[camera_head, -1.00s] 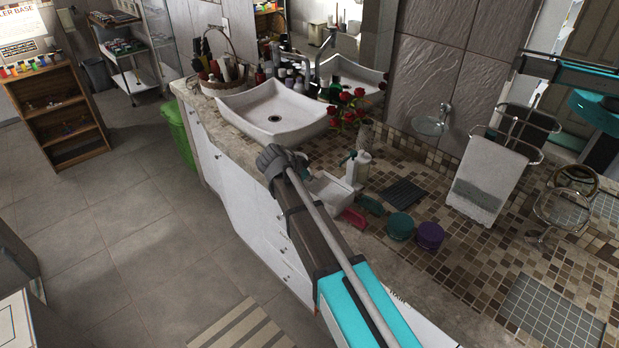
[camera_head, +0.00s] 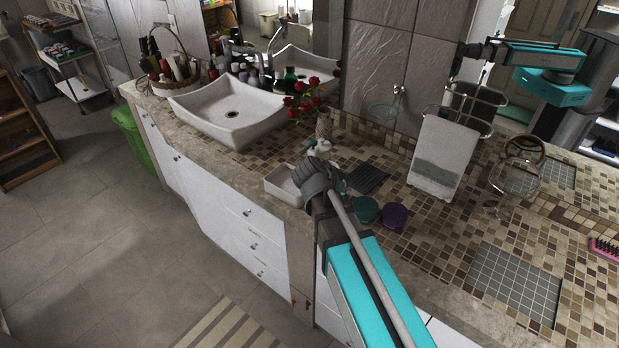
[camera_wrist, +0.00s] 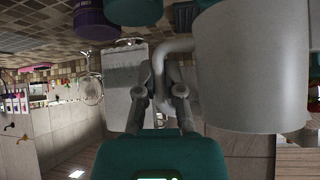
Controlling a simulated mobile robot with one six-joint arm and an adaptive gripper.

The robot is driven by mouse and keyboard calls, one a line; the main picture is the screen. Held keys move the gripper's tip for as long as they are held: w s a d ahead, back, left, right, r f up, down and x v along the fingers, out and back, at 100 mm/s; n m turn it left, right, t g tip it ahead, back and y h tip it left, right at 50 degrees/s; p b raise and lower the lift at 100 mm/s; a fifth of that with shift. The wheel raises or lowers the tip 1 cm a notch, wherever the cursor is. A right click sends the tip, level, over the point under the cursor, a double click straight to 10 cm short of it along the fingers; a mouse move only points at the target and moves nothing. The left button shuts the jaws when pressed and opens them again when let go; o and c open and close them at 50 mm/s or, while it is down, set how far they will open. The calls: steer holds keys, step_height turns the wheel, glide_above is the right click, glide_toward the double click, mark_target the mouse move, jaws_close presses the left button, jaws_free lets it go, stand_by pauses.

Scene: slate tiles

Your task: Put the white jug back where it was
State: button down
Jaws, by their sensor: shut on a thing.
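The white jug (camera_wrist: 250,65) fills the upper right of the wrist view, its grey-white body close to the camera. My gripper (camera_wrist: 158,85) is shut on the jug's curved handle, with one finger on each side of it.
A towel stand (camera_head: 440,155) and round mirror (camera_head: 520,165) are at right. A vase with red roses (camera_head: 323,126) stands behind.

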steer(key=s+d, duration=0.5)
steer(key=d, duration=0.2)
steer(key=shift+d+m, duration=0.3)
steer(key=shift+s, duration=0.1)
